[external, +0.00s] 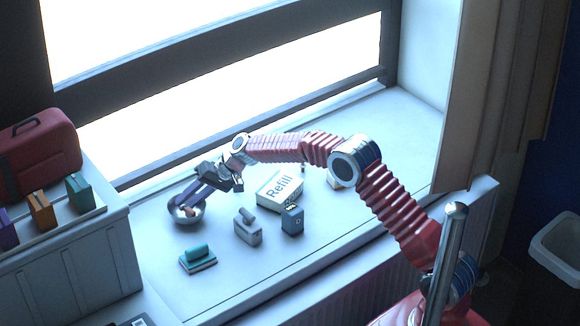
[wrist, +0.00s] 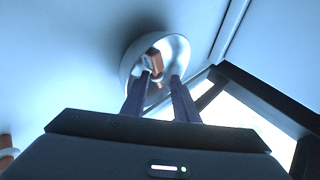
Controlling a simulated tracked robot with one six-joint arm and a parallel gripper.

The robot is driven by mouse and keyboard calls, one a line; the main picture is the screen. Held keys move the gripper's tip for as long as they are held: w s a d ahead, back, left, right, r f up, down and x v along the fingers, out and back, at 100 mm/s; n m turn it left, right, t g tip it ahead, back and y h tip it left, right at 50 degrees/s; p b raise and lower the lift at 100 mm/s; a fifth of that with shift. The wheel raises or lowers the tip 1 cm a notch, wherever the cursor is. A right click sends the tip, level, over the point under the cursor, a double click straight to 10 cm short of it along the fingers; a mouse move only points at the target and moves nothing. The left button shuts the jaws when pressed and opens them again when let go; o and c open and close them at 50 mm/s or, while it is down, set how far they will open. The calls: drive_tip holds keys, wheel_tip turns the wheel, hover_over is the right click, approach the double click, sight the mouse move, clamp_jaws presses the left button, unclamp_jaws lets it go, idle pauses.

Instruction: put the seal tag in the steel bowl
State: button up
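The steel bowl (external: 187,221) stands on the sill at the left, and its rim and inside fill the upper middle of the wrist view (wrist: 134,50). A small orange-brown piece, which looks like the seal tag (wrist: 155,62), lies inside the bowl; a bit of it shows in the external view (external: 190,211). My gripper (external: 187,204) reaches down over the bowl. In the wrist view its two fingertips (wrist: 162,78) are apart, with the tag beyond and partly between them. The left fingertip overlaps the tag's edge, but I see no grip on it.
On the sill are a Refill box (external: 279,188), a grey block-like item (external: 248,232), a dark blue-grey canister (external: 292,220) and a teal item (external: 198,258). A cabinet with colored blocks (external: 41,209) and a red case (external: 38,150) stands left.

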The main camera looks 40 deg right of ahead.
drive_tip(key=shift+o, duration=1.3)
wheel_tip(320, 180, up, 7)
idle(0.4)
